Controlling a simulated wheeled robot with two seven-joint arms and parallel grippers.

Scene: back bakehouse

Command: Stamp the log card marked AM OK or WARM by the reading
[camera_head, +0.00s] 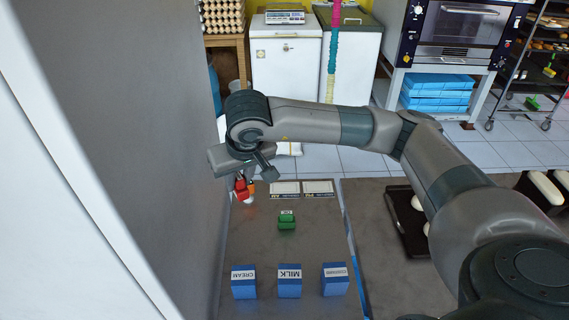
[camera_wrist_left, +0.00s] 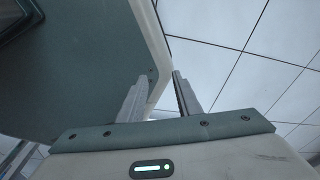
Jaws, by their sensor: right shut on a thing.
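Two white log cards lie side by side at the far end of the grey worktop, the one marked AM (camera_head: 285,188) on the left and the one marked PM (camera_head: 318,188) on the right. A green stamp (camera_head: 287,221) with a white label stands below them on bare worktop. My right gripper (camera_head: 243,178) is left of the AM card, near the wall, shut on a small red thing (camera_head: 240,187). Orange and white bits show beside and under it; its marking is unreadable. My left gripper (camera_wrist_left: 160,82) shows only in the left wrist view, its fingers apart and empty.
Blue blocks labelled CREAM (camera_head: 244,282), MILK (camera_head: 289,281) and one hard to read (camera_head: 335,279) stand in a row near the front. A dark tray (camera_head: 398,222) lies to the right. The wall closes the left side. Worktop between blocks and green stamp is clear.

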